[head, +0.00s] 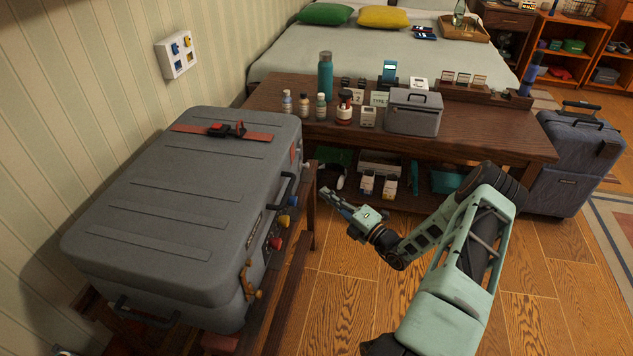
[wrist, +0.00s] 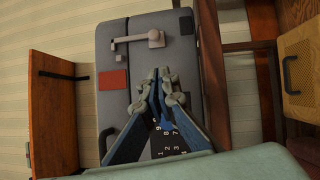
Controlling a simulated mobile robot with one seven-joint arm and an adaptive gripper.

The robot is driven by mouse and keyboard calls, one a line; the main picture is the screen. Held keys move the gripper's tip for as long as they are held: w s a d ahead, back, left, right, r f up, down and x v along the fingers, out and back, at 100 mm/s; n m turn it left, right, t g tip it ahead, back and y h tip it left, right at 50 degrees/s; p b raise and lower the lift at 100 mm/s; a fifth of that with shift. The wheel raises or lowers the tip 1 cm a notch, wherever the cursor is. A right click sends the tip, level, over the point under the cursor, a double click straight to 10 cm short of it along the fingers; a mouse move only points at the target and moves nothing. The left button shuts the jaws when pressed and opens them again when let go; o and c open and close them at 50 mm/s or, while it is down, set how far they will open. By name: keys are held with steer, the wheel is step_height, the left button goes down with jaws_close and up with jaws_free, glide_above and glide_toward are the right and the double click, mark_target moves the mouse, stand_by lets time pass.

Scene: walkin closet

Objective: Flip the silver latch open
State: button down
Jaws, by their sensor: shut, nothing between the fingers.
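The grey suitcase (head: 180,205) lies flat on a wooden stand at the left. Its front side faces my gripper (head: 326,193). In the wrist view a silver-grey latch (wrist: 135,42), a bar with a round end, sits on the suitcase side (wrist: 185,60) near the top of the picture. In the head view a small silver part (head: 305,166) shows at the suitcase's far front corner. My gripper (wrist: 160,80) is shut and empty, beyond the lower edge of the latch and apart from it in the picture. Its fingers partly hide the suitcase and a numbered panel (wrist: 170,143).
A red patch (wrist: 112,80) lies beside the latch. The suitcase front also has a handle (head: 284,190), coloured knobs (head: 283,220) and a brass latch (head: 248,280). A dark table (head: 470,140) with bottles and a grey case stands behind. The wooden floor (head: 330,300) at the front is clear.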

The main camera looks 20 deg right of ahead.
steer(key=v, duration=0.3)
steer(key=shift+s+d+f, duration=0.1)
steer(key=shift+s+d, duration=0.05)
steer(key=shift+s, duration=0.25)
